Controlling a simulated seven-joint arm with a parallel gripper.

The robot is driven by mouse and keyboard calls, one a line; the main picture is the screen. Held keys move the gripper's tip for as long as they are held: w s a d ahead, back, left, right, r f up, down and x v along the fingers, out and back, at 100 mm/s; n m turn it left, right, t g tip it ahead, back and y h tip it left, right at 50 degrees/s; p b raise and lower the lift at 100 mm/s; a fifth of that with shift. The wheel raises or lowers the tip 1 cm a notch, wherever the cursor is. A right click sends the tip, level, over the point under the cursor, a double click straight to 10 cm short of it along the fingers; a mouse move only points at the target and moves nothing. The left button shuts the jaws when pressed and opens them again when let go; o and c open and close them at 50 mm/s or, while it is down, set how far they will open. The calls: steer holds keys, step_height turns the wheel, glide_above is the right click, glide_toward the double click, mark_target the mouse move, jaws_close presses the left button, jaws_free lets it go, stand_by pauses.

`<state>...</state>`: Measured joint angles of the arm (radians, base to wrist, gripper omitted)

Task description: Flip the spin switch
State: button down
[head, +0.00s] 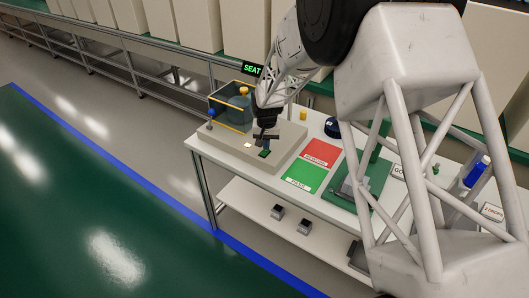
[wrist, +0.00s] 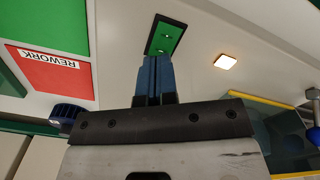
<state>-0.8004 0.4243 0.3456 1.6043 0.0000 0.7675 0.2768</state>
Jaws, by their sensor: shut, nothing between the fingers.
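A small dark plate with a green face and small bright marks, which looks like the switch (wrist: 165,36), sits on the beige top of the station (head: 287,157). It also shows in the head view (head: 264,153). I cannot read a label on it, nor tell which way it is set. My gripper (wrist: 155,58) is shut and empty, with its fingertips at the near edge of the plate. In the head view my gripper (head: 264,145) points down just above or at the plate. I cannot tell whether they touch. The fingers hide part of the near edge.
A lit square button (wrist: 225,61) is right of the fingers in the wrist view. A yellow-edged guard box (head: 231,107) and a blue-knobbed lever (head: 211,115) stand left of my gripper. Red rework (head: 321,154) and green pass (head: 304,177) areas lie to the right. A "SEAT" sign (head: 252,69) stands behind.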

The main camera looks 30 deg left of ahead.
steer(key=shift+f, duration=0.85)
stand_by(0.7)
steer(key=shift+r, duration=0.1)
steer(key=shift+r, duration=3.45)
